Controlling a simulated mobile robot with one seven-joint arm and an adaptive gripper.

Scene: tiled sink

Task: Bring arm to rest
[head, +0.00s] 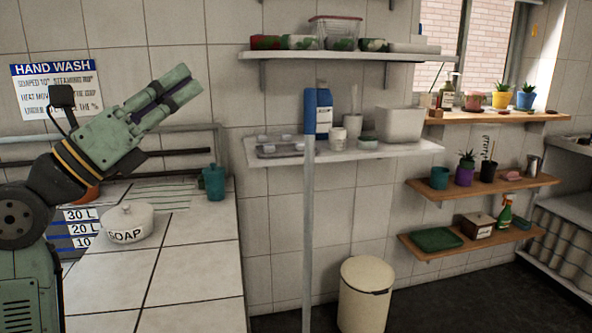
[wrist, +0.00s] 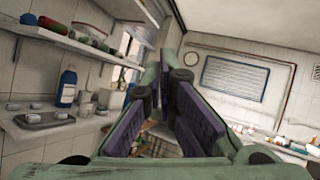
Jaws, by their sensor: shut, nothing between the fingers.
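My gripper (head: 178,90) is raised at the left of the head view, above the tiled counter (head: 200,262). It points up and to the right, with its fingers together and nothing between them. In the wrist view the two purple-padded fingers (wrist: 166,75) converge at their tips. My arm runs down the left edge of the head view. The gripper touches nothing that I can see.
A white soap pot (head: 125,222) and a teal jar (head: 213,182) stand on the counter below. A pale upright pole (head: 308,220) stands right of the counter. Wall shelves (head: 345,152) with bottles and cups are further right. A cream bin (head: 365,297) is on the floor.

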